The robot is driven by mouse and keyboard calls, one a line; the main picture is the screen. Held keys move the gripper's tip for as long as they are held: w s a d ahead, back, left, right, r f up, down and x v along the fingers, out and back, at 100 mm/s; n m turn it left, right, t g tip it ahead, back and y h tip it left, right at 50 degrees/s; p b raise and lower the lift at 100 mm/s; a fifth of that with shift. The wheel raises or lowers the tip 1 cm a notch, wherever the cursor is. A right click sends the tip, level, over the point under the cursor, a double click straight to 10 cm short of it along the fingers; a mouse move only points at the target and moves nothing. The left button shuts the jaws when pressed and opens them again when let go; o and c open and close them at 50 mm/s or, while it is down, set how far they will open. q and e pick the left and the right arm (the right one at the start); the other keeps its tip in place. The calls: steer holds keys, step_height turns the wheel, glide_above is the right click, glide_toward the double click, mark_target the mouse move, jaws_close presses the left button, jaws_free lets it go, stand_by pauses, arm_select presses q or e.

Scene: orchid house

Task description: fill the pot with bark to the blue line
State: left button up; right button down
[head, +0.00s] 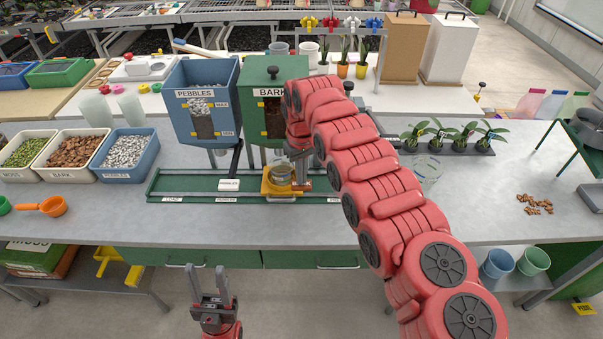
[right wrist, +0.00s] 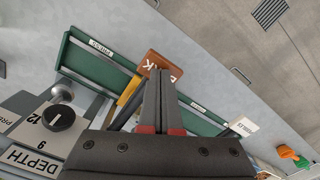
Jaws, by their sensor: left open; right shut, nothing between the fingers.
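A clear pot (head: 280,174) stands on a yellow carriage (head: 268,191) on the green rail, below the green BARK hopper (head: 258,75). Its contents and blue line cannot be made out. A brown lever paddle (head: 303,184) is beside the pot; its lettered face shows in the right wrist view (right wrist: 153,61). My right gripper (right wrist: 166,73) is shut and empty, its tips overlapping the paddle; whether they touch cannot be told. In the head view my arm hides most of this gripper. My left gripper (head: 209,270) is open and empty, low in front of the bench.
The blue PEBBLES hopper (head: 203,105) stands left of the bark hopper, with its white lever paddle (head: 229,185) below. Trays of moss, bark and pebbles (head: 123,157) line the left. Orange scoop (head: 50,206) lies nearby. Loose bark (head: 535,204) and potted seedlings (head: 450,140) are at the right.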

steer(key=shift+f+b, duration=0.7)
steer(key=shift+f, duration=0.65)
